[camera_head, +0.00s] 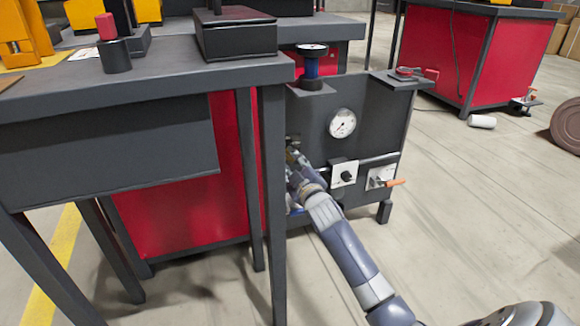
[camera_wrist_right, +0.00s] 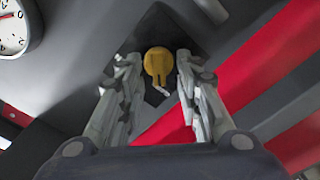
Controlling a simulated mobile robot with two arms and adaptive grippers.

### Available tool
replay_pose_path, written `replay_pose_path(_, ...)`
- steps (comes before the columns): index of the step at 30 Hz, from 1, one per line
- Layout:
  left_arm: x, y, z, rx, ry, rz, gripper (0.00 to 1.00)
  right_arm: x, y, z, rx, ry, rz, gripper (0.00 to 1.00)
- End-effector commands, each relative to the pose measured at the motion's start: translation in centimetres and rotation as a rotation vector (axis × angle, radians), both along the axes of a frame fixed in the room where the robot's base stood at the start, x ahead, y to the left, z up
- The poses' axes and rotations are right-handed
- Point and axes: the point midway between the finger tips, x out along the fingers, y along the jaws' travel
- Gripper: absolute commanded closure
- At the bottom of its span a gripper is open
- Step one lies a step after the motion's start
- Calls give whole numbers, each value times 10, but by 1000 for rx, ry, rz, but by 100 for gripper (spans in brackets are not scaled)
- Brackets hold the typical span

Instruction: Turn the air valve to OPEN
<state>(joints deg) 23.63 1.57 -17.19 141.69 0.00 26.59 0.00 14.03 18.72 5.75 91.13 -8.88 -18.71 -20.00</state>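A yellow round knob (camera_wrist_right: 157,62) with a small pale tab sits on a dark square plate (camera_wrist_right: 160,32) in the right wrist view. I take it to be the air valve; no OPEN marking can be read. My right gripper (camera_wrist_right: 155,66) is open, with one finger on each side of the knob. Gaps show between the fingers and the knob. In the head view my right gripper (camera_head: 294,160) is at the left part of the dark panel (camera_head: 372,122) and mostly hides the knob there. My left gripper is not in view.
A round gauge (camera_head: 342,123) is above right of the gripper. A black knob on a white plate (camera_head: 344,173) and an orange-handled valve (camera_head: 386,183) are to its right. A dark table (camera_head: 150,75) with its legs stands close on the left.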

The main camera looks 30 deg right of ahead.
Motion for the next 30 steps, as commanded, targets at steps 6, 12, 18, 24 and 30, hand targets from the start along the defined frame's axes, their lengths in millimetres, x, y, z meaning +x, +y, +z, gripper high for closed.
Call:
replay_pose_path(6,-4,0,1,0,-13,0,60,7,-2,0,0,1,-1,68)
replay_pose_path(12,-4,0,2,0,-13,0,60,6,-2,1,0,1,-1,68)
replay_pose_path(18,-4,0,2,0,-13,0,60,6,-2,1,0,0,0,100)
replay_pose_path(24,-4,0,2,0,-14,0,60,6,-2,1,3,0,-1,100)
replay_pose_path(30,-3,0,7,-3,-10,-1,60,6,-2,3,44,-9,0,100)
